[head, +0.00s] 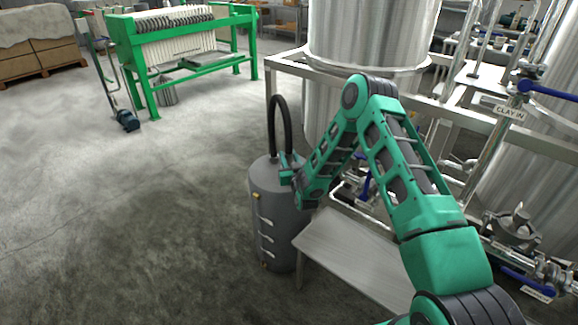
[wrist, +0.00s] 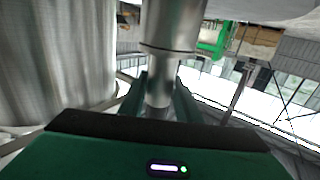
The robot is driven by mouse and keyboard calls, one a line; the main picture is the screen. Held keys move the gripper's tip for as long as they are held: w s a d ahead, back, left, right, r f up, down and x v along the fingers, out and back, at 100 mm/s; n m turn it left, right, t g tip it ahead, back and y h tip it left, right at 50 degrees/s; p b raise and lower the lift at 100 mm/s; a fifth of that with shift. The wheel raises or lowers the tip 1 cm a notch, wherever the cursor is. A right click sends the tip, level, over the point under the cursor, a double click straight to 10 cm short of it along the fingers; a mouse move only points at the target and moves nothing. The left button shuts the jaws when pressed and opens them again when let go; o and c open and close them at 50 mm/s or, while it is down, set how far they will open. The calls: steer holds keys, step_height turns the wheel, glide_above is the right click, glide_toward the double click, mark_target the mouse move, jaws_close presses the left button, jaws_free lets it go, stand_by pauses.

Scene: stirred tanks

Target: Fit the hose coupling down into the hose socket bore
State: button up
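My gripper (head: 290,166) is at the top of a grey upright cylinder vessel (head: 272,215) in the head view. A black hose (head: 279,105) arches up from the vessel and comes down near my gripper. In the wrist view a shiny metal piece, seemingly the hose coupling (wrist: 172,28), has a wide collar and a narrower part between the two fingers of my gripper (wrist: 160,100). The fingers appear closed on that narrower part. I cannot make out the socket bore in either view, nor whether the coupling touches it.
A metal bench (head: 345,250) stands right of the vessel, under my arm. A steel tank (head: 370,35) in a pipe frame stands behind. A green filter press (head: 185,45) is at the back left. The concrete floor (head: 130,220) on the left is clear.

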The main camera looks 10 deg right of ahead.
jaws_close()
steer(key=shift+r, duration=0.1)
